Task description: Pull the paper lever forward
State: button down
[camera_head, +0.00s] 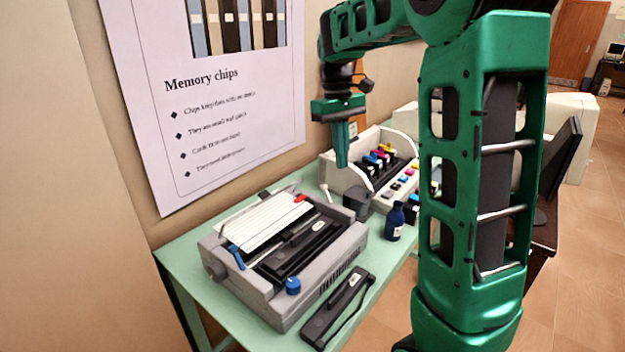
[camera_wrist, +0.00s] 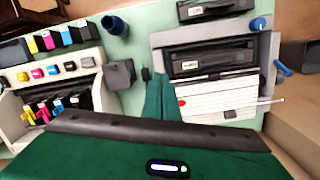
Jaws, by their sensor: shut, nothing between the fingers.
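A grey printer (camera_head: 345,253) with its top open sits on the green table. A blue lever (camera_head: 236,256) stands at its left side; it also shows in the wrist view (camera_wrist: 283,68). A small red tab (camera_head: 301,198) sits at the far right end of the white slatted panel (camera_head: 262,222), and a thin pale lever (camera_head: 326,191) stands near the back right corner. I cannot tell for certain which is the paper lever. My gripper (camera_head: 341,164) points down, shut and empty, above and behind the printer's right side, apart from it. Its fingers show in the wrist view (camera_wrist: 160,88).
A blue knob (camera_head: 292,285) is on the printer's front. A black cartridge (camera_head: 338,305) lies in front. A dark block (camera_head: 357,202), a blue bottle (camera_head: 396,221) and an open beige printer (camera_head: 345,172) with coloured cartridges stand to the right. The wall poster (camera_head: 215,130) is close behind.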

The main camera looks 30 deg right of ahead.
aim_at(326, 193)
jog(key=w+a+f+n, duration=0.1)
jog(key=w+a+n, duration=0.2)
jog(key=w, duration=1)
jog(key=shift+a+f+n, duration=0.4)
jog(key=shift+a, duration=0.65)
jog(key=shift+s+f, duration=0.1)
jog(key=f, duration=0.3)
jog(key=s+f, duration=0.1)
jog(key=f, duration=0.5)
jog(key=shift+s+d+f, duration=0.1)
jog(key=shift+s+d, duration=0.25)
jog(key=shift+d, duration=0.05)
jog(key=shift+s+d, duration=0.15)
jog(key=shift+s, duration=0.1)
jog(key=shift+s+d+r, duration=0.25)
jog(key=shift+s+r, duration=0.15)
jog(key=shift+s, duration=0.3)
jog(key=shift+s+d+r, duration=0.25)
jog(key=shift+s+r, duration=0.15)
jog(key=shift+s, duration=0.25)
